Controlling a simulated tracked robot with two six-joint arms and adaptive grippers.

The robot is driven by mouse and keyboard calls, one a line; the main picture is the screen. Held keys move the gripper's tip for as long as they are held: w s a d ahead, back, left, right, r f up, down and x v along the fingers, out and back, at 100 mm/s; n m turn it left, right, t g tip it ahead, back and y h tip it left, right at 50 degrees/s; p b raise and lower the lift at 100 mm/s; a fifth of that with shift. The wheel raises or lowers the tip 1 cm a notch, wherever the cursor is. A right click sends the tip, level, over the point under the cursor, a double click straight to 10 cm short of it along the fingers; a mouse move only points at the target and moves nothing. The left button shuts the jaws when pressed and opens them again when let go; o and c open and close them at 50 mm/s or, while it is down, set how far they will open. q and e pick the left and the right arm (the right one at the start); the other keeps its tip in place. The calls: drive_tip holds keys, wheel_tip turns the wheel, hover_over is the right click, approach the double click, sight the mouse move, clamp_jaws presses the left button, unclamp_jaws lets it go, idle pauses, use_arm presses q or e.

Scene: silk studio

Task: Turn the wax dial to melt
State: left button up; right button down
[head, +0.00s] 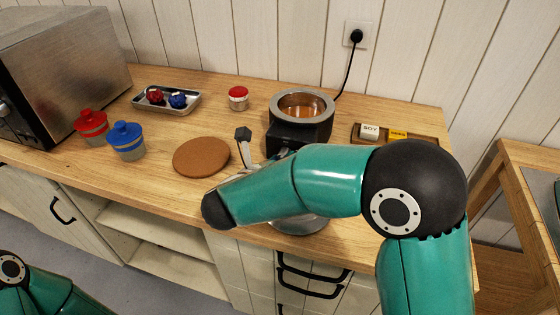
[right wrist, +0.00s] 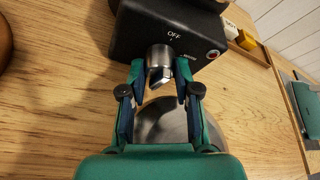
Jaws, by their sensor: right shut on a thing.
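The wax pot (head: 285,130) is a black heater with a metal rim and amber wax inside, standing at the back of the counter. In the right wrist view its black front (right wrist: 140,25) carries a silver dial (right wrist: 159,58), with the label OFF above it. A second small label beside the dial is too small to read. My right gripper (right wrist: 160,74) is shut on the dial, one finger on each side. In the head view my right arm hides the dial and the gripper. My left arm shows only at the bottom left; its gripper is out of view.
A red lamp (right wrist: 213,53) sits on the pot's front. A steel bowl (head: 300,225) is under my right arm. A cork mat (head: 201,157), red jar (head: 91,128), blue jar (head: 127,142) and tray (head: 190,107) stand left. A wooden tray (head: 362,139) with blocks is right.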

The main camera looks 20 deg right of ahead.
drive_tip(key=n+h, duration=0.2)
drive_tip(key=n, duration=0.1)
drive_tip(key=shift+w+a+b, duration=0.15)
drive_tip(key=shift+a+b, duration=0.1)
drive_tip(key=shift+b, duration=0.05)
drive_tip(key=n+h+b, duration=0.1)
drive_tip(key=n, duration=0.2)
drive_tip(key=shift+f+n+h, duration=0.15)
drive_tip(key=shift+n+h, duration=0.25)
drive_tip(key=c, duration=0.8)
unclamp_jaws()
drive_tip(key=shift+w+a+g, duration=0.1)
drive_tip(key=shift+g, duration=0.2)
drive_tip(key=shift+c, duration=0.2)
drive_tip(key=v, duration=0.7)
drive_tip(key=shift+a+f, duration=0.1)
